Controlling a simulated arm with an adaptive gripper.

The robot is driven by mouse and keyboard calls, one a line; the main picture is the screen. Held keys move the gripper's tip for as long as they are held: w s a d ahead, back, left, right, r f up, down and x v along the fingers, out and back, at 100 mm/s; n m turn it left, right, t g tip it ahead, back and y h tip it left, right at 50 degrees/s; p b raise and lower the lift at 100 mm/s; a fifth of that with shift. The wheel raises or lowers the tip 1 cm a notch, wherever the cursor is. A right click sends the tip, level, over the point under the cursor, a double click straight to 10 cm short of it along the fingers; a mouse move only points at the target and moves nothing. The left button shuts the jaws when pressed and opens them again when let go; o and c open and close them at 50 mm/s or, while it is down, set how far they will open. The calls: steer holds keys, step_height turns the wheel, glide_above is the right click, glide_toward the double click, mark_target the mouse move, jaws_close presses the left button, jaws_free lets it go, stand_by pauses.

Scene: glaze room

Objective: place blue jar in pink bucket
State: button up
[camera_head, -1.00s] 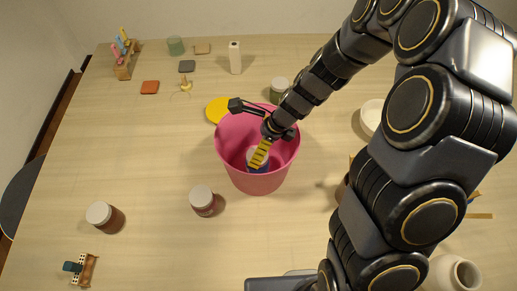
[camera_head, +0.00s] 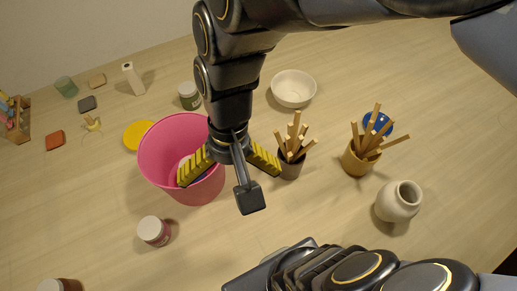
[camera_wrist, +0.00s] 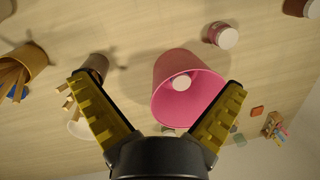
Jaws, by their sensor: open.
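The blue jar (camera_head: 204,176) is inside the pink bucket (camera_head: 158,150), low down and partly hidden by a finger in the head view. In the wrist view its white lid (camera_wrist: 181,82) shows inside the bucket (camera_wrist: 208,92). My gripper (camera_head: 230,178) is open with its yellow-padded fingers spread wide. It is above the right side of the bucket, with the left finger over the bucket's opening and the right finger outside it. In the wrist view nothing is between the fingertips (camera_wrist: 157,85).
Right of the bucket stand a dark cup of wooden sticks (camera_head: 291,165), a tan cup of sticks (camera_head: 360,160), a pale vase (camera_head: 398,202) and a white bowl (camera_head: 293,88). A white-lidded reddish jar (camera_head: 154,232) stands in front. A yellow disc (camera_head: 139,134) lies behind.

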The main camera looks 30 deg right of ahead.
steer(key=s+d+r+n+h, duration=0.1)
steer(key=s+d+r+n, duration=0.1)
steer(key=s, duration=0.4)
steer(key=shift+d+r+n+g+h, duration=0.15)
steer(key=shift+d+n+g+h, duration=0.15)
steer(key=shift+d+n, duration=0.45)
